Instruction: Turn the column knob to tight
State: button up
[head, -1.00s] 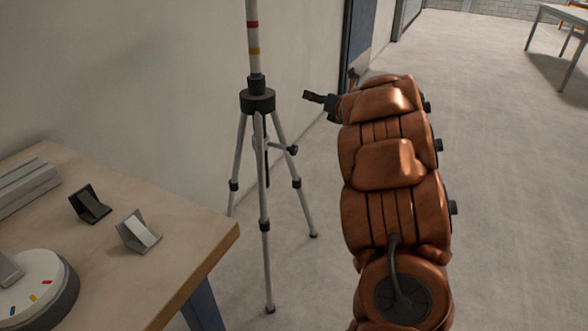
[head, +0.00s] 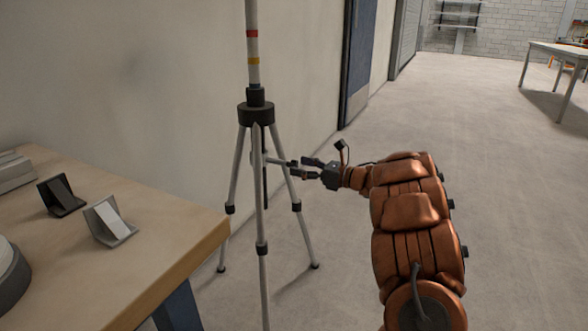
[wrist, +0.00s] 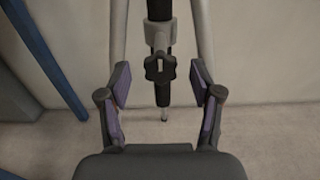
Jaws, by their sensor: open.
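A grey tripod (head: 257,143) with a black collar stands by the wall, its column rising with red and yellow bands. In the wrist view the dark lobed column knob (wrist: 160,68) sits on the tripod's centre column, between and a little beyond my fingertips. My gripper (head: 303,168) is beside the tripod's right leg in the head view, where the fingers hide most of the knob. In the wrist view my gripper (wrist: 160,84) is open, with a purple-padded finger on each side of the knob and gaps on both sides.
A wooden table (head: 165,225) stands at the left, with a black wedge-shaped block (head: 61,196) and a grey one (head: 110,221) on it. A wall is close behind the tripod. The floor to the right is clear, with another table (head: 560,58) far back.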

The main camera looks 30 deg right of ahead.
jog(key=shift+x, duration=1.35)
jog(key=c, duration=1.1)
jog(key=shift+c, duration=0.2)
